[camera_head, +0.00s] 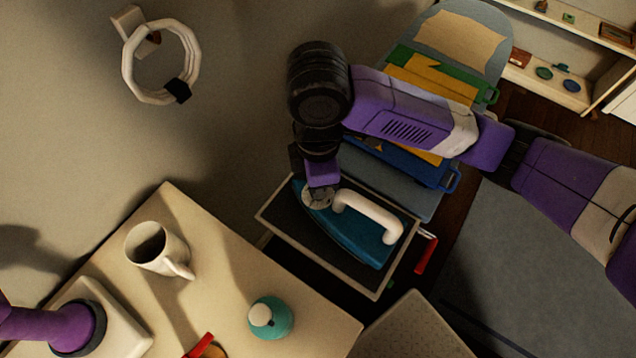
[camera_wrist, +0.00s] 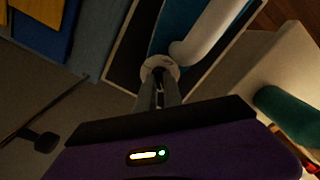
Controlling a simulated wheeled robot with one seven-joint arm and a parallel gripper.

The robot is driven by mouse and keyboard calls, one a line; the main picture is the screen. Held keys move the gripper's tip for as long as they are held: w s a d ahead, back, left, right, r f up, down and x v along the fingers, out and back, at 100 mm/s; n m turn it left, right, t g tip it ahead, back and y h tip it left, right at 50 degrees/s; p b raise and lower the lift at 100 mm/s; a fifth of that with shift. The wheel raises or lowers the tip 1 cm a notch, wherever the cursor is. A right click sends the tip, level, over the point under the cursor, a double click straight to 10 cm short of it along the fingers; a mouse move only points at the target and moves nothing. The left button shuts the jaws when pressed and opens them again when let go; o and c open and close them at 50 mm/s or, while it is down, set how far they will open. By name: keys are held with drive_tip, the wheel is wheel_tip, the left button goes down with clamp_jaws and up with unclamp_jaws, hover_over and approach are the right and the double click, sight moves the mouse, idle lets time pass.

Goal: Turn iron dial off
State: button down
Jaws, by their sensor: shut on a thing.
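The iron (camera_head: 352,238) has a teal body and a white handle (camera_head: 372,214). It rests on a dark rectangular rest with a pale rim (camera_head: 310,257). Its pale round dial (camera_head: 316,201) is at the left end of the body, near the handle's end. My gripper (camera_head: 321,188) comes down on the dial from above. In the wrist view, the two narrow fingers (camera_wrist: 159,88) are close together and shut on the dial (camera_wrist: 159,64), beside the white handle (camera_wrist: 203,30). The fingers cover part of the dial, and its setting cannot be read.
A table (camera_head: 225,290) at lower left holds a white mug (camera_head: 158,250) and a teal bottle (camera_head: 272,318). An ironing board (camera_head: 478,15) with folded green, yellow and blue things stands behind my arm. A looped white cord (camera_head: 130,60) hangs on the wall.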

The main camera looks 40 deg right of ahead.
drive_tip(key=n+b, duration=0.3)
drive_tip(key=n, duration=0.4)
drive_tip(key=shift+f, duration=0.1)
drive_tip(key=n+b, duration=0.4)
drive_tip(key=n, duration=0.2)
drive_tip(key=shift+n, duration=0.4)
drive_tip(key=n+b, duration=0.3)
drive_tip(key=n, duration=0.4)
drive_tip(key=shift+b, duration=0.35)
drive_tip(key=n+b, duration=0.2)
drive_tip(key=n, duration=0.4)
drive_tip(key=shift+b, duration=0.3)
drive_tip(key=c, duration=1.5)
unclamp_jaws()
drive_tip(key=shift+r+p, duration=0.75)
drive_tip(key=shift+r, duration=3.3)
